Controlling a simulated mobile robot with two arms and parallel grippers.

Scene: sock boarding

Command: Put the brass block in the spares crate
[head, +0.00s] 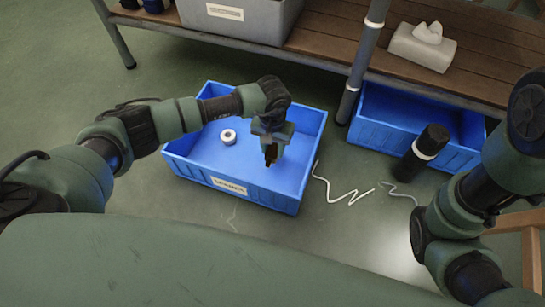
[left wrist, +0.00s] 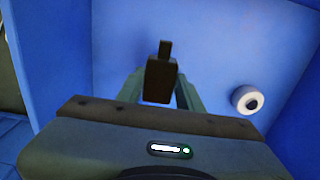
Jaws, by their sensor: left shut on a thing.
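The spares crate (head: 311,165) is a blue open box on the floor, with a white label on its front wall. Its blue inside also shows in the left wrist view (left wrist: 225,50). My left gripper (head: 271,150) points down over the right part of the crate and is shut on the brass block (head: 270,160). The block looks dark and brownish, and it shows between the fingers in the left wrist view (left wrist: 161,78). I cannot tell whether it touches the crate floor.
A white roll (head: 228,136) lies in the crate, left of the gripper. A wooden bench (head: 330,40) stands behind. White cord (head: 343,195) lies on the floor.

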